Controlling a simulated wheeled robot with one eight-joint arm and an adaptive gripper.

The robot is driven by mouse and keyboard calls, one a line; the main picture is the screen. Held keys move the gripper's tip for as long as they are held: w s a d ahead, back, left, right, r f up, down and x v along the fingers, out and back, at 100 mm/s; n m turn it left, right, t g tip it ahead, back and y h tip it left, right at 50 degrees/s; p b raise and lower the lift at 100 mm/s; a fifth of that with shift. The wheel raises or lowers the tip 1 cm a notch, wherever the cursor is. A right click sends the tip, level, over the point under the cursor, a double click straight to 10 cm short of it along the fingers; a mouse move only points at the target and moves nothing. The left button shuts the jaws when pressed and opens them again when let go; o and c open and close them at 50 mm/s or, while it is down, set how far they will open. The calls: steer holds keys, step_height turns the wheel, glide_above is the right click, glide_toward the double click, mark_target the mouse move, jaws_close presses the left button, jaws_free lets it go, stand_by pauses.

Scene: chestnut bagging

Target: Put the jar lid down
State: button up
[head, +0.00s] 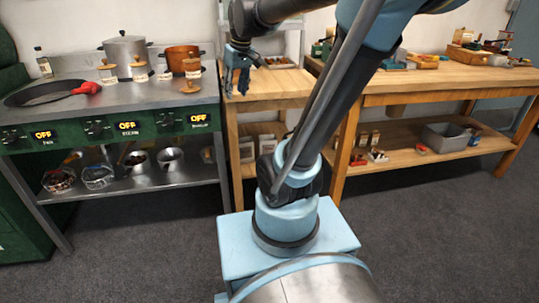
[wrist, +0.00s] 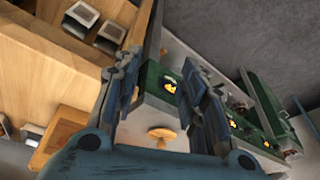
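A round wooden jar lid with a knob (head: 190,87) lies on the steel counter near its right front corner. It also shows between and beyond my fingers in the wrist view (wrist: 162,134), apart from them. My gripper (head: 237,82) is open and empty, pointing down to the right of the lid, near the gap between the counter and the wooden table. Its two fingers stand apart in the wrist view (wrist: 167,95). Jars with wooden tops (head: 139,71) stand behind the lid on the counter; another jar (head: 192,70) stands just behind it.
The steel counter (head: 60,112) also bears a pan with a red-handled tool (head: 87,88), a grey pot (head: 125,48) and a copper-coloured pot (head: 180,56). A wooden table (head: 275,84) stands to the right. A longer workbench (head: 450,78) with small boxes is farther right.

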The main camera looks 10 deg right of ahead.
steer(key=s+d+f+m, duration=0.2)
steer(key=s+d+f, duration=0.2)
steer(key=s+f, duration=0.4)
steer(key=s+d+f+m+h, duration=0.1)
steer(key=s+d+f+m, duration=0.1)
steer(key=s+f, duration=0.7)
steer(key=shift+s+d+g+h, duration=0.3)
steer(key=shift+s+d+g, duration=0.1)
steer(key=shift+s+d, duration=0.5)
steer(key=shift+w, duration=0.1)
steer(key=shift+w+f, duration=0.15)
steer(key=shift+w, duration=0.3)
steer(key=shift+c, duration=0.6)
